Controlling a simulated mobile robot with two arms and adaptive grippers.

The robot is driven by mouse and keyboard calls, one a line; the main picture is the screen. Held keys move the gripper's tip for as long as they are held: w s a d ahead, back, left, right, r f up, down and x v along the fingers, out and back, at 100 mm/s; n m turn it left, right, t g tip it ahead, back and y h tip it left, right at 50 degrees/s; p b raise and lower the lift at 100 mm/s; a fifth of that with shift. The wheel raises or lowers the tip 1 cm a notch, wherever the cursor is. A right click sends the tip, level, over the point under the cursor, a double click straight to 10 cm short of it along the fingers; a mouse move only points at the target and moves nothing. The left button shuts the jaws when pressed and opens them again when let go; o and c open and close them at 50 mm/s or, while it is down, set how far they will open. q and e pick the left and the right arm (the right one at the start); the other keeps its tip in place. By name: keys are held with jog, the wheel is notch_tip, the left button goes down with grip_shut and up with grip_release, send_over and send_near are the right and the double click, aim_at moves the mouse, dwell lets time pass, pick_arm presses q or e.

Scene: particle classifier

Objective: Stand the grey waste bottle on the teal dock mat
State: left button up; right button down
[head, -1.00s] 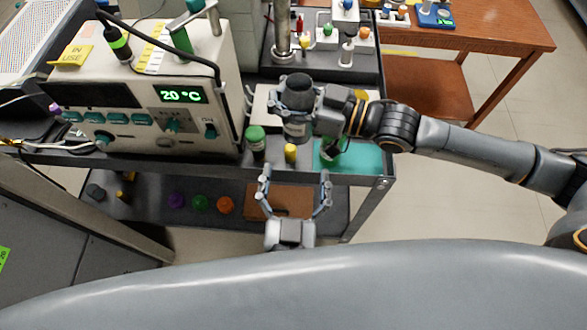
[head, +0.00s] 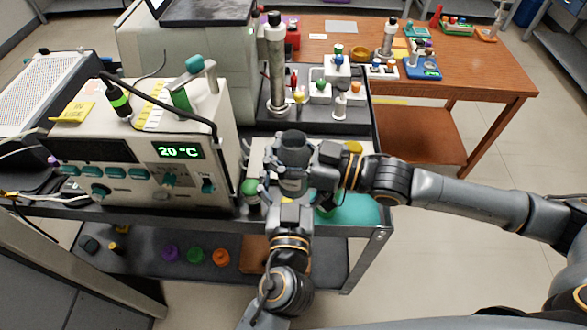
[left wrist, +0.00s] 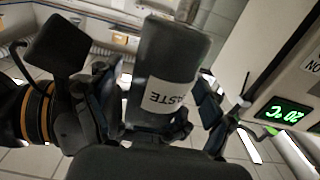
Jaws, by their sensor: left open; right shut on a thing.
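The grey waste bottle (head: 292,148) has a dark grey cap and a white label. My right gripper (head: 306,164) is shut on it and holds it above the cart top. In the left wrist view the bottle (left wrist: 168,65) fills the middle, its "WASTE" label upside down. My left gripper (head: 284,196) has come up just below and in front of the bottle, open, with fingers close to it; I cannot tell whether they touch. The teal dock mat (head: 360,209) lies on the cart's front right corner, partly hidden by my right gripper and arm.
A green-capped bottle (head: 250,187) stands left of my left gripper. Something green shows at the mat's left edge, mostly hidden. The instrument with the 20 °C display (head: 178,152) stands to the left. A dark tray (head: 356,124) with a metal column (head: 276,70) is behind.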

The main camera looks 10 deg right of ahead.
pick_arm(q)
jog(key=shift+w, duration=0.15)
jog(key=shift+c, duration=0.4)
jog(key=c, duration=1.4)
pick_arm(e)
jog(key=c, duration=1.3)
grip_release()
jog(key=o, duration=0.8)
jog(key=shift+o, duration=0.2)
